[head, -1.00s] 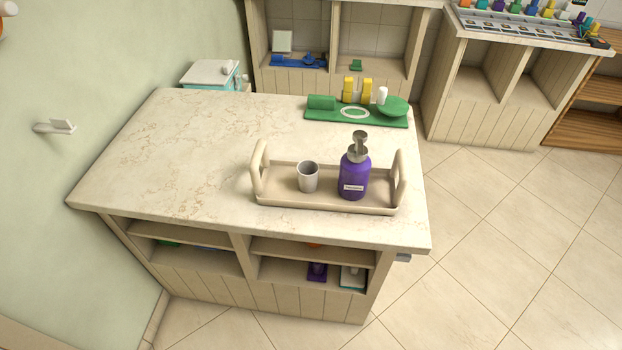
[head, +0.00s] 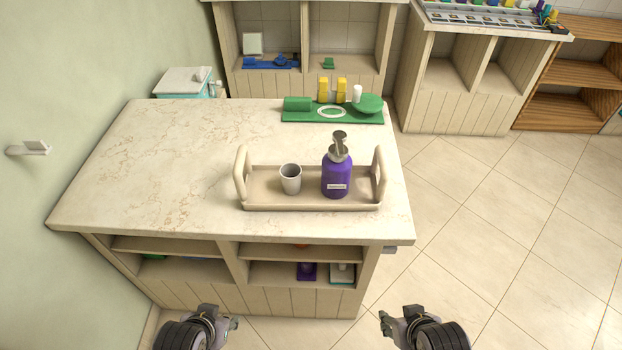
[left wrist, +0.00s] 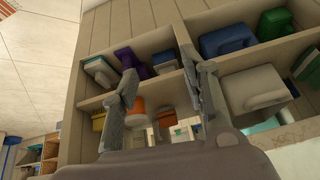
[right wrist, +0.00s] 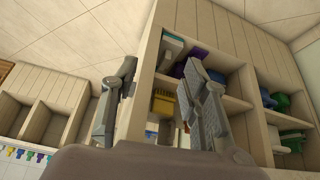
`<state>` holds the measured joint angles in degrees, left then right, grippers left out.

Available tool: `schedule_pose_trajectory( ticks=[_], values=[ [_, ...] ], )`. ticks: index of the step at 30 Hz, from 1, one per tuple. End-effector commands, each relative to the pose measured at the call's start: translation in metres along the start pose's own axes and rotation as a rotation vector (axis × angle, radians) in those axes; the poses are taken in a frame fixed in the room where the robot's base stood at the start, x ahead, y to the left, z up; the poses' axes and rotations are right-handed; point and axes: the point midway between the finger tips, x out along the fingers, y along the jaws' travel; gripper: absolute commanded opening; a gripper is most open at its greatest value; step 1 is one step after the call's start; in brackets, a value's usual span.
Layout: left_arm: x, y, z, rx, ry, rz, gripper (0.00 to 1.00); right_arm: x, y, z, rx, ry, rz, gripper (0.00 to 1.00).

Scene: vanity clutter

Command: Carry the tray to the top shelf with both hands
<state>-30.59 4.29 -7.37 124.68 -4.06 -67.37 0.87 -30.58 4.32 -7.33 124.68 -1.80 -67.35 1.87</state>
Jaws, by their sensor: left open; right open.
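The beige tray (head: 310,208) rests on the marble counter, near its front right edge, with an upright handle at each end. A grey cup (head: 290,179) and a purple pump bottle (head: 336,176) stand upright in it. My left gripper (head: 234,322) is low in front of the counter, apart from the tray. In the left wrist view its fingers (left wrist: 160,95) are open and empty. My right gripper (head: 384,318) is low in front of the counter's right side. In the right wrist view its fingers (right wrist: 160,95) are open and empty.
A green mat (head: 300,117) with yellow bottles and green items lies at the counter's back right. The counter's left half (head: 150,160) is bare. Shelves under the counter hold several items. More shelf units stand behind, and a wooden rack (head: 570,75) is at the far right.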

Motion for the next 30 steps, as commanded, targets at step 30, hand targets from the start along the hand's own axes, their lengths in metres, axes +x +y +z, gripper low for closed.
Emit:
schedule_pose_trajectory(
  ticks=[30],
  values=[
    [-0.114, 0.005, -0.206, 0.046, 1.089, -0.194, 0.41, -0.114, -0.009, -0.206, 0.253, 1.115, -0.017, 0.41]
  ],
)
